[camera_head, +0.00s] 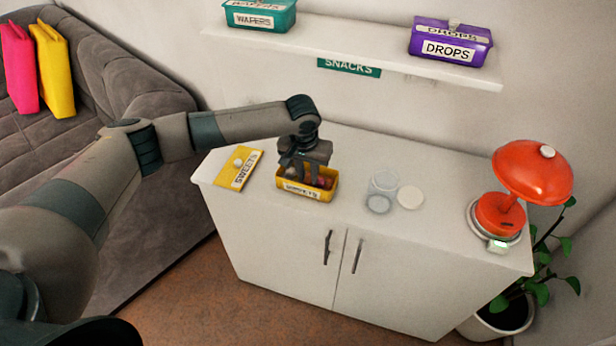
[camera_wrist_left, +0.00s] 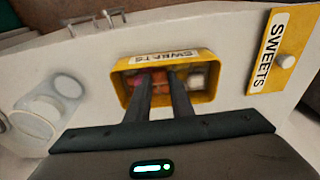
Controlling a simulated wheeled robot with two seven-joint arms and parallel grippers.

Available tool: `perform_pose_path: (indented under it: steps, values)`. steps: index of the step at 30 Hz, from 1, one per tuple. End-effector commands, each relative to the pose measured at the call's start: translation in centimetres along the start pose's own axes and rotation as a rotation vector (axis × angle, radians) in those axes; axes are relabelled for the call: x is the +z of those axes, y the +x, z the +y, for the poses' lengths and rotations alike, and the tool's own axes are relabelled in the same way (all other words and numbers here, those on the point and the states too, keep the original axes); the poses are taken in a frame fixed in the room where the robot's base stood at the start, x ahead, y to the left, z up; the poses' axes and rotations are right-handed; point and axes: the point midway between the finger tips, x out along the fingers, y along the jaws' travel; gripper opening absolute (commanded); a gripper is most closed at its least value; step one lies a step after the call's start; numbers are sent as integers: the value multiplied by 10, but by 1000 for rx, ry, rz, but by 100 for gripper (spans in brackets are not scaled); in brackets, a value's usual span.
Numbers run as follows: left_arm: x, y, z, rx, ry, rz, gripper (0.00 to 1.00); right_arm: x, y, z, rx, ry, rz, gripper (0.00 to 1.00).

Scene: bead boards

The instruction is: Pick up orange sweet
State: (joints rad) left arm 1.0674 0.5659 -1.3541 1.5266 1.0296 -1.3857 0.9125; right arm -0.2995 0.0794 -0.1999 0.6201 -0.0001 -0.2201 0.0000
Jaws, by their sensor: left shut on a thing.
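An open yellow sweets box (camera_head: 334,184) stands on the white cabinet, and it also shows in the left wrist view (camera_wrist_left: 212,72). Several small sweets lie in it, among them pinkish, orange and whitish ones. My left gripper (camera_head: 305,178) points down into the box. In the left wrist view its two fingers (camera_wrist_left: 160,82) are shut on an orange sweet (camera_wrist_left: 160,77), low inside the box walls. The fingers hide part of the sweets. My right gripper is not in view.
The yellow SWEETS lid (camera_head: 239,168) lies left of the box. A clear jar (camera_head: 382,190) and a white round lid (camera_head: 411,197) stand to its right. A red lamp (camera_head: 533,177) stands at the cabinet's right end. A shelf (camera_head: 370,55) with teal and purple boxes hangs above.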

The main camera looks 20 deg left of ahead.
Motion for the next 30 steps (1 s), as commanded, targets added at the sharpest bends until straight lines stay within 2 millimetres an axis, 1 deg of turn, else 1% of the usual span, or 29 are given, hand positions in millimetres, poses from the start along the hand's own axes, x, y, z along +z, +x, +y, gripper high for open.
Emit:
perform_pose_path:
  steps: [1,4,8,11,12,21,27,30]
  values:
    - [9,11,-8,-18,-3,-22,0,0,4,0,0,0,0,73]
    - [8,5,-8,-18,-3,-21,0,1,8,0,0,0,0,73]
    - [4,-11,-5,-13,-2,-18,0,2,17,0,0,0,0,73]
    - [2,-29,-2,-10,0,-15,0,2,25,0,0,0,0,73]
    - [6,-33,6,-7,5,-16,0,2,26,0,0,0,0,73]
    - [31,-75,56,-3,5,-10,0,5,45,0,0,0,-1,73]
    - [44,-98,82,-4,5,-8,0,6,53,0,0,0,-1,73]
    - [48,-105,89,-4,3,-10,0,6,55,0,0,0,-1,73]
